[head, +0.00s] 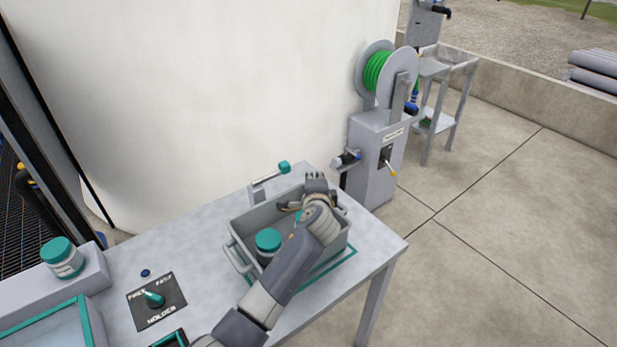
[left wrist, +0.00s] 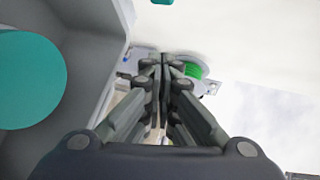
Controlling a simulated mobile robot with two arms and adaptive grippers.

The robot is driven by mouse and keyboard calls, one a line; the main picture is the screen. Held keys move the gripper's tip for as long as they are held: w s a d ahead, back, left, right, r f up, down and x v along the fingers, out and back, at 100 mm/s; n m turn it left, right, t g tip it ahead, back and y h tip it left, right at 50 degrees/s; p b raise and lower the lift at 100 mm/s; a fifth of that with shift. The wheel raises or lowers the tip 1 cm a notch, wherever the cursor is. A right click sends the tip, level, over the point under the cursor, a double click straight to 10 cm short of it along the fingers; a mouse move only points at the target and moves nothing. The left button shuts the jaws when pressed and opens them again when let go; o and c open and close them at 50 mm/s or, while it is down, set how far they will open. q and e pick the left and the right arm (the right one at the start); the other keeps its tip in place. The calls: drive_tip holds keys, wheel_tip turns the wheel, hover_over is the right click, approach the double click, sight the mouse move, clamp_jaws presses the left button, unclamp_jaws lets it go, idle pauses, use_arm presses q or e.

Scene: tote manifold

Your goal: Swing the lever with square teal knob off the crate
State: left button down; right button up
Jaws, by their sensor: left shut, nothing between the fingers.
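The lever (head: 268,178) is a thin grey bar on a small post at the back edge of the grey crate (head: 240,231). Its square teal knob (head: 285,167) stands at the bar's right end, behind the crate's back wall. A teal patch, likely the knob (left wrist: 162,2), shows at the top edge of the left wrist view. My left gripper (head: 316,180) is at the crate's back right, right of and nearer than the knob, apart from it. In the left wrist view its fingers (left wrist: 163,64) are together and empty. My arm hides part of the crate. My right gripper is out of view.
A teal-lidded jar (head: 268,241) stands in the crate, left of my forearm. Another jar (head: 62,257) stands at the table's left. A dial panel (head: 157,301) lies left of the crate. A hose reel (head: 376,73) on a grey cabinet stands beyond the table.

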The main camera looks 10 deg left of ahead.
use_arm(q)
drive_tip(key=s+d+r, duration=0.2)
drive_tip(key=s+d, duration=0.2)
drive_tip(key=shift+d+b, duration=0.35)
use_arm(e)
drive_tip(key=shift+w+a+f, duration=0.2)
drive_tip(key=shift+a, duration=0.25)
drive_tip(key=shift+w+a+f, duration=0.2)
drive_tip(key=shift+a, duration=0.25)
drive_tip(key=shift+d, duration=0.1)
